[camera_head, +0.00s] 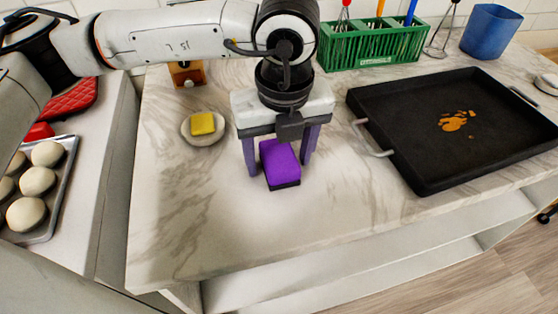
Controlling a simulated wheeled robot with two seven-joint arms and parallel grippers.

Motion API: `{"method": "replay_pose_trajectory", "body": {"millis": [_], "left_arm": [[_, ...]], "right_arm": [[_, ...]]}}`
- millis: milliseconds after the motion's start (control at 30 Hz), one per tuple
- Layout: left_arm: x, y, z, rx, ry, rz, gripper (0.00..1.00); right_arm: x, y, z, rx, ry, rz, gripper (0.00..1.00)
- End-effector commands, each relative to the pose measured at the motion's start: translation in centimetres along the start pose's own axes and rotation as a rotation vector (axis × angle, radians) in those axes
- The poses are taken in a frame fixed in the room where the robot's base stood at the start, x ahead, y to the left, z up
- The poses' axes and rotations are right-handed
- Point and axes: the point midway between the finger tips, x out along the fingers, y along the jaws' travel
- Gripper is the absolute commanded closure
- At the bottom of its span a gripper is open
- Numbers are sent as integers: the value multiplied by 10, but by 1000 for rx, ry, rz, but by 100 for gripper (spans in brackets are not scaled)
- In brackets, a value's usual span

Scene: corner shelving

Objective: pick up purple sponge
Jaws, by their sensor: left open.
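The purple sponge (279,160) lies on the marble counter (205,235), with a dark layer along its lower front edge. My left gripper (279,168) comes down from above, its two purple-grey fingers on either side of the sponge. The jaws are open. A gap shows between the left finger and the sponge; the right finger is close to the sponge's right side, and I cannot tell whether it touches. The top rear of the sponge is partly hidden by the gripper. My right gripper is not in view.
A black tray (400,160) with an orange stain lies to the right. A yellow sponge (202,123) sits on a small dish (203,140) to the left. A green rack (375,45) and a blue cup (491,31) stand behind. The counter in front is clear.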

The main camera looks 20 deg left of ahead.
Motion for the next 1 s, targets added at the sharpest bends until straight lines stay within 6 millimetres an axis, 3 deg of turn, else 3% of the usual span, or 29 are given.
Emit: {"method": "replay_pose_trajectory", "body": {"millis": [433, 467, 700, 1000], "left_arm": [[1, 0, 0, 0, 0, 0, 35], [1, 0, 0, 0, 0, 0, 37], [1, 0, 0, 0, 0, 0, 77], [-1, 0, 0, 0, 0, 1, 79]], "right_arm": [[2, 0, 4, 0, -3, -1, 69], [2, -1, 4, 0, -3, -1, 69], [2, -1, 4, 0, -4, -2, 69], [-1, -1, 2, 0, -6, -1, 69]]}}
